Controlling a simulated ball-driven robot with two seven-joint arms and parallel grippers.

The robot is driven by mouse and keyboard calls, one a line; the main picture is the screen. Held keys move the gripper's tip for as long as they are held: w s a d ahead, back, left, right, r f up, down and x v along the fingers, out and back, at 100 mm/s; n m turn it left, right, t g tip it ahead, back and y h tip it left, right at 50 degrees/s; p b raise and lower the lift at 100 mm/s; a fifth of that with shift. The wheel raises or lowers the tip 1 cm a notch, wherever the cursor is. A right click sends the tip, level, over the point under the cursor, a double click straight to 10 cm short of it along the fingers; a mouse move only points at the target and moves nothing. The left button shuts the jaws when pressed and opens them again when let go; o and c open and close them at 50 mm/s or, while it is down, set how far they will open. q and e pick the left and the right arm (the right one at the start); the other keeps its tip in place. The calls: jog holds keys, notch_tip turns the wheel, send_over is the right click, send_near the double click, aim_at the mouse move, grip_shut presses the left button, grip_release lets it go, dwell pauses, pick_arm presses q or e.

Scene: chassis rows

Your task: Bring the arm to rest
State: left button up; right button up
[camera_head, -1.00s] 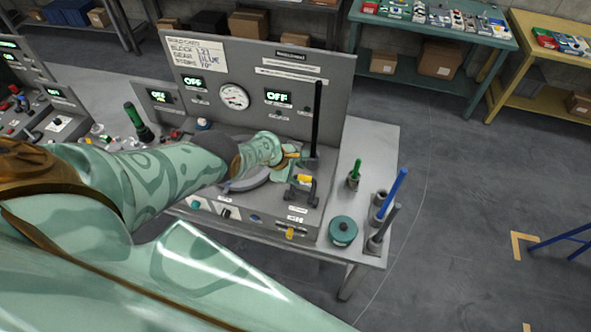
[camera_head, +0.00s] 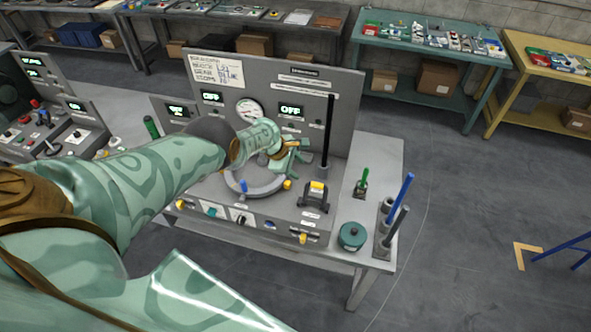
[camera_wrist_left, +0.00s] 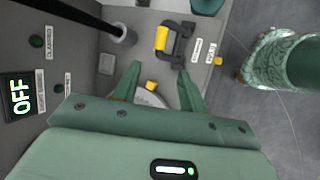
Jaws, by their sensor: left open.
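My left gripper (camera_head: 296,150) is at the end of my green patterned arm, above the back of the round grey ring (camera_head: 262,190) on the test bench (camera_head: 385,160). In the left wrist view its two green fingers (camera_wrist_left: 158,78) stand apart with nothing held between them. A small yellow knob (camera_wrist_left: 151,86) shows between the fingers, beyond them. The dark clamp with a yellow grip (camera_head: 315,196) is in front and to the right of the gripper, apart from it. My arm hides part of the bench panel. My right gripper does not show.
A tall black post (camera_head: 328,130) stands just right of the gripper. A green-handled tool (camera_head: 361,183), a teal round pot (camera_head: 352,236) and a holder with a blue rod (camera_head: 399,196) occupy the bench's right side. Open floor (camera_head: 460,220) lies to the right.

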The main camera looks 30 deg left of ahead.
pick_arm(q)
jog(key=s+f+m+y, duration=0.4)
jog(key=s+m, duration=0.7)
jog(key=m, duration=0.5)
jog(key=s+d+r+m+t+y, duration=0.1)
jog(key=s+d+r+m+y, duration=0.1)
jog(key=s+r+m, duration=0.6)
jog(key=s+d+r+m+t+y, duration=0.1)
jog(key=s+d+r+m+y, duration=0.15)
jog(key=s+r, duration=0.9)
jog(key=s+d+f+g+h+b, duration=0.15)
jog(key=f+b, duration=0.65)
jog(key=f, duration=1.2)
jog(key=s+d+f+g+h+b, duration=0.2)
jog(key=f+b, duration=0.6)
jog(key=f, duration=1.3)
jog(key=s+f+n+g+b, duration=0.1)
jog(key=s+f+b, duration=0.6)
jog(key=f, duration=0.9)
jog(key=s+f+n+g+h+b, duration=0.1)
jog(key=s+f+b, duration=0.7)
jog(key=s+f, duration=0.6)
notch_tip(320, 180, down, 3)
jog(key=shift+d+r+h, duration=0.15)
jog(key=shift+d+h, duration=0.15)
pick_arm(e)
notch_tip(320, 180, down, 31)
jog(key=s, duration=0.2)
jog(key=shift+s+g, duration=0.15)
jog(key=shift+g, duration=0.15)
